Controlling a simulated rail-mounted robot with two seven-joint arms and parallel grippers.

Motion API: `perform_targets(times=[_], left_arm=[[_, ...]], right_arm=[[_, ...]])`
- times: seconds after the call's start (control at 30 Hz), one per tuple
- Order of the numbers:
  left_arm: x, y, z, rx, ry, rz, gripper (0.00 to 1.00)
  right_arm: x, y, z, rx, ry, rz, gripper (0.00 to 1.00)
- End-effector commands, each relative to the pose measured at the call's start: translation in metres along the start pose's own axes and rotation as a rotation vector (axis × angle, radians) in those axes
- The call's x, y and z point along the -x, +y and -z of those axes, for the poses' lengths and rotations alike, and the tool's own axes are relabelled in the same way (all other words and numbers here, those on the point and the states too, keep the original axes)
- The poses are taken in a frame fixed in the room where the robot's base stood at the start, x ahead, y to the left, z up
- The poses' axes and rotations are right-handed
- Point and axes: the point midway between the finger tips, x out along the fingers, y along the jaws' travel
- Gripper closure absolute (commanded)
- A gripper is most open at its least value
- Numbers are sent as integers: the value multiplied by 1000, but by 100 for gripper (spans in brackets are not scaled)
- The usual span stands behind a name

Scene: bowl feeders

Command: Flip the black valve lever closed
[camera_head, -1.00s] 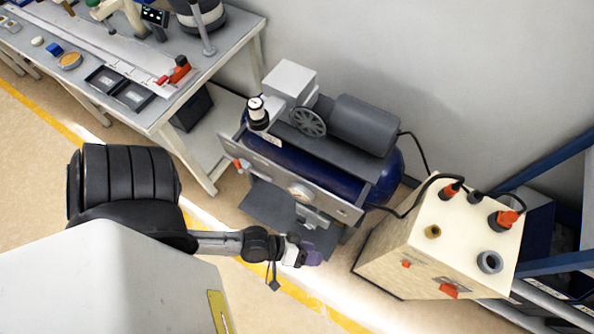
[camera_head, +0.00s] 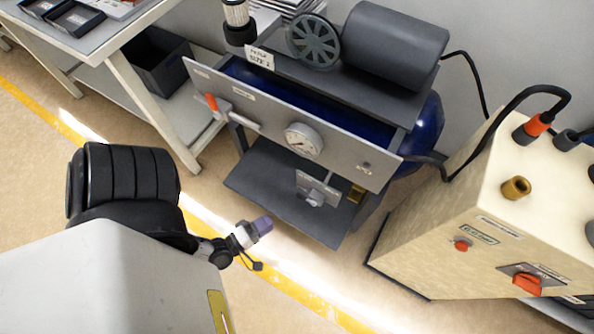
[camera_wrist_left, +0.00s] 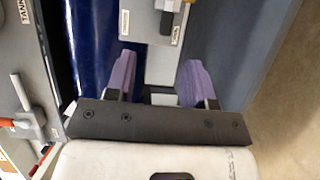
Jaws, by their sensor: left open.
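A small grey plate (camera_head: 318,187) with a valve fitting stands at the compressor's lower shelf. In the left wrist view a light plate (camera_wrist_left: 151,66) with labels lies ahead of the fingers and carries a small dark part (camera_wrist_left: 166,22) near the top edge. This may be the black valve lever, but it is too small and cut off to be sure of its position. My left gripper (camera_head: 258,227) is left of and below the plate in the head view. Its purple fingers (camera_wrist_left: 158,82) are apart, with nothing held. My right gripper is not in view.
The compressor's front panel (camera_head: 272,128) bears a gauge (camera_head: 303,141) and an orange-tipped lever (camera_head: 211,102). A cream cabinet (camera_head: 440,215) with an orange knob stands at right. A workbench (camera_head: 130,40) is at upper left. Floor is free in front.

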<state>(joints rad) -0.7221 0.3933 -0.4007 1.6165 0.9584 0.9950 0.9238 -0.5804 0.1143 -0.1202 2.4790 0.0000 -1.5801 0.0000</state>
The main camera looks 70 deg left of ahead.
Motion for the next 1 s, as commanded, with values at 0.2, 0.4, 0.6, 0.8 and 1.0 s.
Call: perform_targets(times=[0.2,0.4,0.6,0.8,1.0], left_arm=[[2,-19,12,16,44,-20,51],[-23,-20,14,19,48,-24,51],[-62,-20,16,19,47,-24,51],[-96,-18,17,18,47,-24,51],[-119,-17,18,17,47,-23,51]], right_arm=[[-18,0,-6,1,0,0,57],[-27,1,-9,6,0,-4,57],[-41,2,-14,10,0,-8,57],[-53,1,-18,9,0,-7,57],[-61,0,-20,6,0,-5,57]])
